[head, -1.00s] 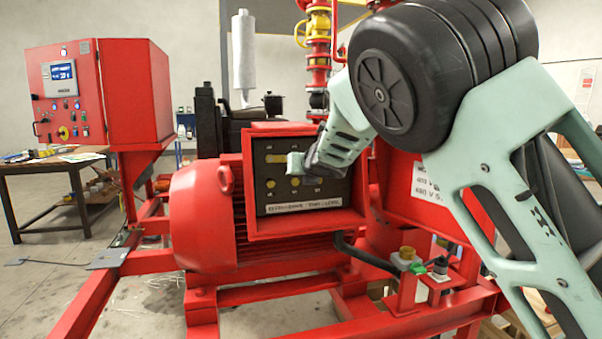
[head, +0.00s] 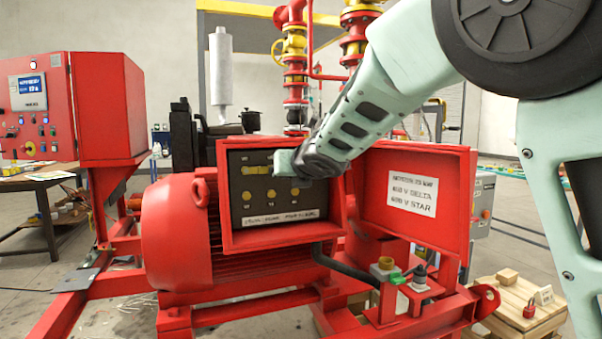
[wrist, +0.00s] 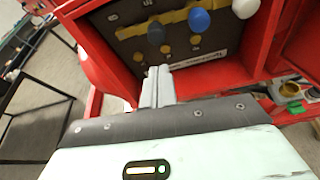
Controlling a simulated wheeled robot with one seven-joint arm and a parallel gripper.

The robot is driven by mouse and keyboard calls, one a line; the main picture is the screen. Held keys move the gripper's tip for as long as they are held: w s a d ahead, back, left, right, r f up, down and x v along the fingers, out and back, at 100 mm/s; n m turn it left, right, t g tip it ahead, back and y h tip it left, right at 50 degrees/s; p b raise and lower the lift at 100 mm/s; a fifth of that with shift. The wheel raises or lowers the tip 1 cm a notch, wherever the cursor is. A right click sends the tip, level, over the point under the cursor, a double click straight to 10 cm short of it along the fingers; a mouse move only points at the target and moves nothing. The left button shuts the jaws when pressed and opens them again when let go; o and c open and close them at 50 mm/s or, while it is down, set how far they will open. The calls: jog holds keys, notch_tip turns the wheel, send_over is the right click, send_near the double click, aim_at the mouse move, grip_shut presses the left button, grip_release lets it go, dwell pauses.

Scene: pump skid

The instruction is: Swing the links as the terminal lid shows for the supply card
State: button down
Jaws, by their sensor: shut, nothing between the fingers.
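The red terminal box (head: 224,200) on the motor is open, with a dark panel (head: 238,212) inside. Brass links (head: 256,170) lie across its upper row, with brass studs below. In the wrist view, yellow link bar (wrist: 127,32) runs sideways behind a dark knob (wrist: 156,33), a blue knob (wrist: 199,20) and a white knob (wrist: 245,8). The open lid (head: 455,205) carries a white label (head: 412,194) reading about "400 V DELTA, 690 V STAR"; the first figure is blurred. My gripper (head: 284,162) is shut and empty in front of the panel, its fingers (wrist: 158,86) below the knobs. It hides part of the upper row.
A red control cabinet (head: 105,105) with a lit display (head: 27,84) stands left; its small text is hard to read. A hose and green-capped fittings (head: 397,278) sit below the lid. A red padlock (head: 529,310) lies on a pallet (head: 500,315) at right.

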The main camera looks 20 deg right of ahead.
jog(key=v, duration=0.8)
dwell(0.4)
jog(key=shift+f, duration=0.15)
dwell(0.3)
